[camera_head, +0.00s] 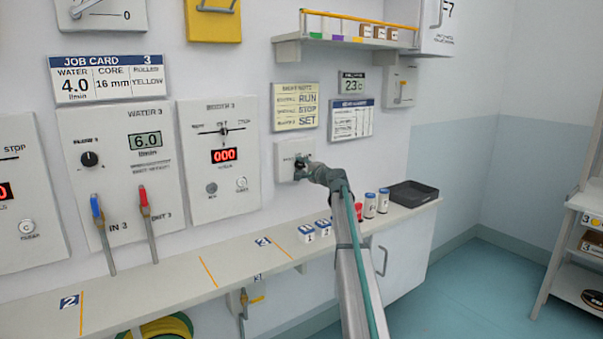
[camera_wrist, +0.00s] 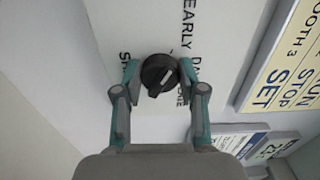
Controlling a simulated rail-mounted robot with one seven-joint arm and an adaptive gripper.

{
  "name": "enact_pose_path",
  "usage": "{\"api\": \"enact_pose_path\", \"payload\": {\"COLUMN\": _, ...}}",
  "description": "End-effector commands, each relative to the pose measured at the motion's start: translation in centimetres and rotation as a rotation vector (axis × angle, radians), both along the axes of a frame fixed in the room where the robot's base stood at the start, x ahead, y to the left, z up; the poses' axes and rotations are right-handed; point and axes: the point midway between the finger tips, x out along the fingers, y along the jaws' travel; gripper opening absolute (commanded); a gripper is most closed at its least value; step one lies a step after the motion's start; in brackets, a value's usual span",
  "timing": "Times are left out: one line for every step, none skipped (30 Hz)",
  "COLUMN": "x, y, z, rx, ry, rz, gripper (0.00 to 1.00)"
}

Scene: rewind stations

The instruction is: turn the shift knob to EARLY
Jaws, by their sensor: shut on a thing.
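The shift knob (camera_wrist: 157,70) is a round black knob with a pale pointer line, seen nearly face-on in the wrist view. It sits on a white panel (camera_wrist: 125,28). The label EARLY (camera_wrist: 187,25) runs sideways beside it, with a partly covered label starting with D below that. The pointer line slants toward the lower left of the picture, away from EARLY. My gripper (camera_wrist: 158,76) has its two fingers closed on opposite sides of the knob. In the head view my gripper (camera_head: 303,168) reaches the small wall panel (camera_head: 284,164) and hides most of the knob.
A yellow notice (camera_head: 296,107) hangs above the panel, and a shelf (camera_head: 345,43) is higher up. A booth panel (camera_head: 219,165) is left of the knob.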

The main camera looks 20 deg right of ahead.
Motion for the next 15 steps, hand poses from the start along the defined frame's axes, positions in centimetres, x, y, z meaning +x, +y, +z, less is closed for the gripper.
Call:
{"api": "enact_pose_path", "payload": {"x": -0.03, "y": 0.04, "z": -0.15, "rx": -0.007, "ry": 0.000, "rz": 0.002, "gripper": 0.06}}
{"api": "enact_pose_path", "payload": {"x": -0.04, "y": 0.04, "z": -0.14, "rx": -0.009, "ry": -0.001, "rz": 0.002, "gripper": 0.06}}
{"api": "enact_pose_path", "payload": {"x": -0.04, "y": 0.04, "z": -0.11, "rx": -0.012, "ry": -0.001, "rz": 0.002, "gripper": 0.06}}
{"api": "enact_pose_path", "payload": {"x": -0.04, "y": 0.04, "z": -0.10, "rx": -0.013, "ry": -0.001, "rz": 0.002, "gripper": 0.06}}
{"api": "enact_pose_path", "payload": {"x": -0.04, "y": 0.04, "z": -0.09, "rx": -0.014, "ry": -0.001, "rz": 0.002, "gripper": 0.06}}
{"api": "enact_pose_path", "payload": {"x": -0.05, "y": 0.05, "z": -0.08, "rx": -0.015, "ry": -0.001, "rz": 0.002, "gripper": 0.06}}
{"api": "enact_pose_path", "payload": {"x": -0.05, "y": 0.04, "z": -0.07, "rx": -0.015, "ry": -0.001, "rz": 0.002, "gripper": 0.06}}
{"api": "enact_pose_path", "payload": {"x": -0.04, "y": 0.04, "z": -0.06, "rx": -0.015, "ry": -0.001, "rz": 0.002, "gripper": 0.06}}
{"api": "enact_pose_path", "payload": {"x": -0.04, "y": 0.05, "z": -0.06, "rx": -0.015, "ry": -0.001, "rz": 0.002, "gripper": 0.06}}
{"api": "enact_pose_path", "payload": {"x": -0.04, "y": 0.05, "z": -0.06, "rx": -0.015, "ry": -0.001, "rz": 0.002, "gripper": 0.06}}
{"api": "enact_pose_path", "payload": {"x": -0.05, "y": 0.05, "z": -0.06, "rx": -0.015, "ry": -0.001, "rz": 0.002, "gripper": 0.06}}
{"api": "enact_pose_path", "payload": {"x": -0.04, "y": 0.05, "z": -0.07, "rx": -0.015, "ry": -0.001, "rz": 0.001, "gripper": 0.06}}
{"api": "enact_pose_path", "payload": {"x": -0.04, "y": 0.04, "z": -0.07, "rx": -0.015, "ry": -0.001, "rz": 0.001, "gripper": 0.06}}
{"api": "enact_pose_path", "payload": {"x": -0.04, "y": 0.04, "z": -0.07, "rx": -0.015, "ry": -0.002, "rz": 0.001, "gripper": 0.42}}
{"api": "enact_pose_path", "payload": {"x": -0.04, "y": 0.04, "z": -0.06, "rx": -0.015, "ry": -0.002, "rz": 0.001, "gripper": 0.49}}
